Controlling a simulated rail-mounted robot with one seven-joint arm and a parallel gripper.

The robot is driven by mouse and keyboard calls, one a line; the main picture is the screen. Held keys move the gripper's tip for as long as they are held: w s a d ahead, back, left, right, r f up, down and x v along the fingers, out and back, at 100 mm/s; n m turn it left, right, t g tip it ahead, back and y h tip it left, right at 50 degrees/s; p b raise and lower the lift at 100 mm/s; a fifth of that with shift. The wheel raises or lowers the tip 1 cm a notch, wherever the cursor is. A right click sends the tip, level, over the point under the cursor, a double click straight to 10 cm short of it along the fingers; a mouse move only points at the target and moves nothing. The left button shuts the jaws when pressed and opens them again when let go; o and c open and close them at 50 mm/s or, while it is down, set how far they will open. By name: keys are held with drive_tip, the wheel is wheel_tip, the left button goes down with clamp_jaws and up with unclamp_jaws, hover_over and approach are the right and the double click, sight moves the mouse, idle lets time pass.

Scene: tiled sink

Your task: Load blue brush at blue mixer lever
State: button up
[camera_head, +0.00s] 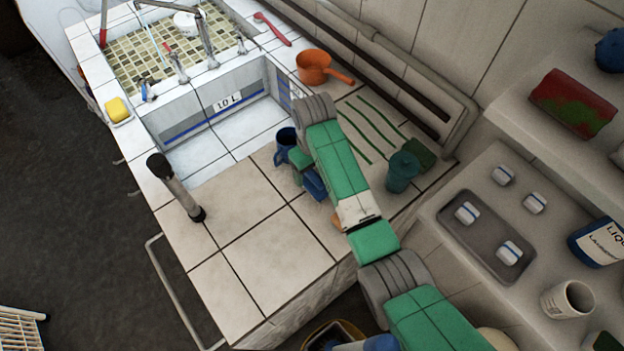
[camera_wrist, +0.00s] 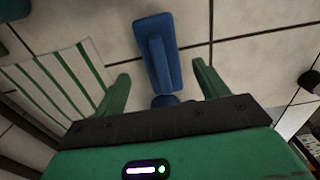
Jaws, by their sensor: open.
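The blue brush (camera_head: 314,185), a block with a raised grip, lies on the tiled counter beside my gripper (camera_head: 303,172). In the wrist view the brush (camera_wrist: 150,38) lies ahead of and partly between the spread fingers of my gripper (camera_wrist: 160,70), with a visible gap on both sides. A rounded blue part near the palm is partly hidden. Small levers and a tap stand along the sink edge.
A dark blue mug (camera_head: 285,140) stands close to my gripper. An orange dipper (camera_head: 314,66), a teal cup (camera_head: 402,172) and a green-striped mat (camera_head: 372,120) are behind. The front counter is clear.

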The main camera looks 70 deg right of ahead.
sight(312, 175)
wheel_tip(312, 175, down, 4)
drive_tip(key=shift+w+r, duration=0.1)
drive_tip(key=shift+r, duration=0.1)
drive_tip(key=c, duration=1.2)
wheel_tip(312, 175, up, 10)
drive_tip(key=shift+b, duration=0.35)
drive_tip(key=shift+r, duration=0.1)
